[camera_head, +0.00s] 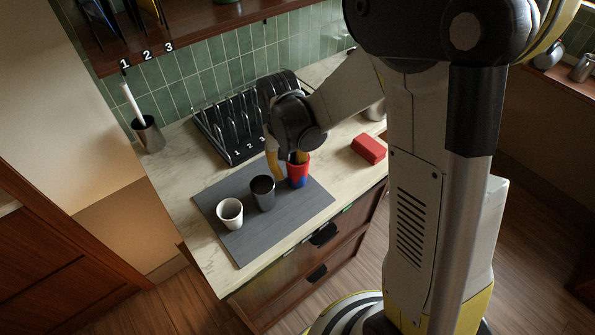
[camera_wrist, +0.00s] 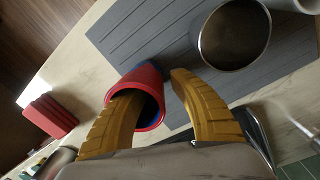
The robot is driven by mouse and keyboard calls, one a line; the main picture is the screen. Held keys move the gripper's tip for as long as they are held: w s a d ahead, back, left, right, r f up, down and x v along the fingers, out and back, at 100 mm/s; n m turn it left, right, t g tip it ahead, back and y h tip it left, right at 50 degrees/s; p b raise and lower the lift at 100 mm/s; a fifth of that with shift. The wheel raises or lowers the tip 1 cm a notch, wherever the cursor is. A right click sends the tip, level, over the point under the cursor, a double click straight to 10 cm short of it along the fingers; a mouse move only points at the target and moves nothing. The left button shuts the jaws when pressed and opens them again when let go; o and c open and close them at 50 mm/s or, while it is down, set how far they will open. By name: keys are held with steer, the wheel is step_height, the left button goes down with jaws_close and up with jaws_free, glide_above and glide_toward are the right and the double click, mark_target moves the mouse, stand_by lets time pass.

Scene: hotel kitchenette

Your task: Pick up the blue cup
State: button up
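A cup with red and blue on its outside (camera_head: 299,178) stands on the grey mat (camera_head: 240,246), at the right end of a row of cups. In the wrist view the cup (camera_wrist: 134,78) shows a red rim and a dark blue inside. My gripper (camera_head: 288,168) is over it, fingers pointing down. The wrist view shows the gripper (camera_wrist: 152,86) with its yellow fingers apart. One finger is in the cup's mouth and the other is outside, with the near wall between them. I see no clear grip on the wall.
A black cup (camera_head: 263,194) and a white cup (camera_head: 230,214) stand to the left on the mat. A black dish rack (camera_head: 226,139) is behind. A red block (camera_head: 369,149) lies to the right. A metal holder (camera_head: 148,135) stands at the far left.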

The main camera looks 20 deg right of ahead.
jaws_close()
steer(key=shift+r, duration=0.1)
